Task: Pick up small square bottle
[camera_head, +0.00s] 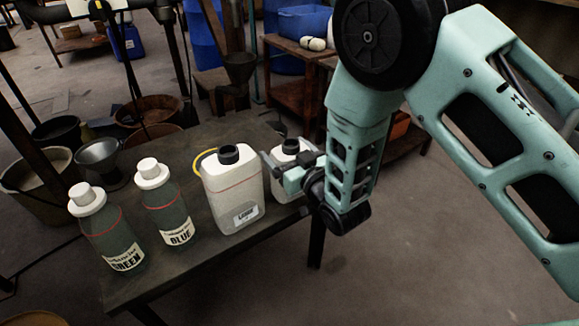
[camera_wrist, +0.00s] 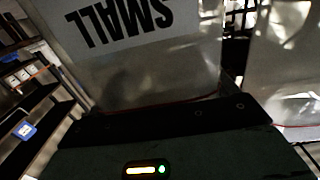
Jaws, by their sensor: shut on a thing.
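The small square bottle (camera_head: 283,190) is white with a black cap and stands at the right end of the dark table. My gripper (camera_head: 286,163) is shut on it near its upper part, and my wrist and fingers hide much of its side. In the wrist view, the small square bottle (camera_wrist: 185,70) fills the middle, with an upside-down "SMALL" label. Its base is hard to see, so I cannot tell whether it touches the table.
A larger white square bottle (camera_head: 232,185) stands close beside it on the left. Further left are the blue-labelled bottle (camera_head: 165,205) and the green-labelled bottle (camera_head: 107,230). A funnel (camera_head: 100,155) stands behind them. Floor to the right of the table (camera_head: 185,270) is open.

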